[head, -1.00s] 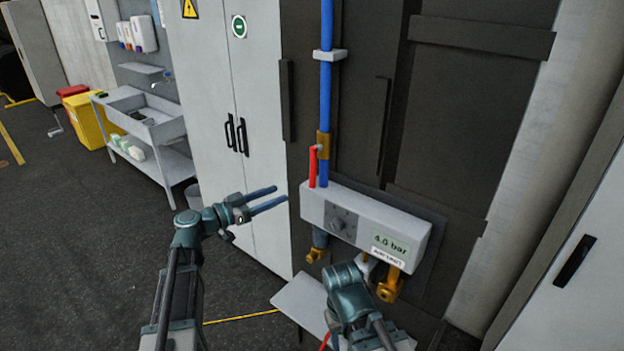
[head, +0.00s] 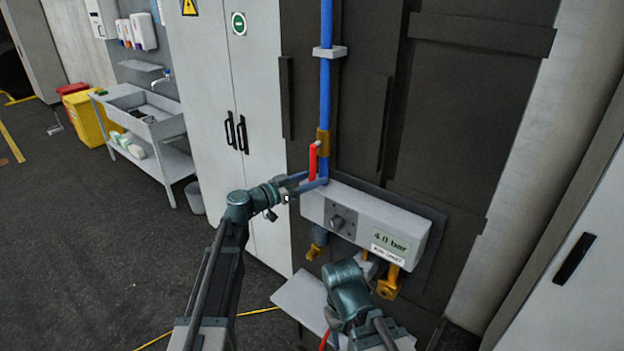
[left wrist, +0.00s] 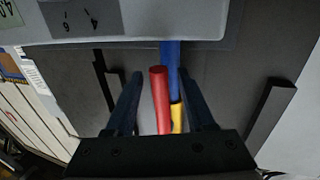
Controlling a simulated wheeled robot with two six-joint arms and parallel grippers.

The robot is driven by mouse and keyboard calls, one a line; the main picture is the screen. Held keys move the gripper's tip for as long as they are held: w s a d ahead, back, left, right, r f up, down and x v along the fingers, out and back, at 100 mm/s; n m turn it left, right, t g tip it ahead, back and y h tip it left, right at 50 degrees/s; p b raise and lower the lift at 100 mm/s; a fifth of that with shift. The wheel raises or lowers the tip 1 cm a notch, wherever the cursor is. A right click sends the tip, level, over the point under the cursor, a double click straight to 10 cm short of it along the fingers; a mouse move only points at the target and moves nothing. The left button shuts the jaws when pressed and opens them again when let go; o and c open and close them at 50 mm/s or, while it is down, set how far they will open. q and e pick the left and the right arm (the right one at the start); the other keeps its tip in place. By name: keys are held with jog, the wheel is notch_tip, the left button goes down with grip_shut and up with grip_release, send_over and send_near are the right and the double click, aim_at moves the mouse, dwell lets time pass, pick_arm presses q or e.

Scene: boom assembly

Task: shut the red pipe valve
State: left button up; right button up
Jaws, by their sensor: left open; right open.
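The red valve handle (head: 312,160) stands upright beside the blue pipe (head: 326,95), at the brass valve body (head: 323,142) above the grey gauge box. My left gripper (head: 308,184) is open at the handle's lower part, just above the box's left end. In the left wrist view the red handle (left wrist: 160,95) lies between the two open fingers (left wrist: 168,92), with a gap visible on each side. The blue pipe (left wrist: 171,55) and yellow valve body (left wrist: 177,117) show behind it. My right gripper (head: 348,280) is low, in front of the box's underside; its fingers are mostly hidden.
The grey box (head: 390,228) has a dial (head: 338,222) and a 4.0 bar readout. Brass fittings (head: 388,284) hang below it. A small pale shelf (head: 298,300) is underneath. A tall grey cabinet (head: 215,90) stands left. The floor at left is open.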

pick_arm(q)
jog(key=shift+c, duration=0.3)
grip_shut()
dwell(1.1)
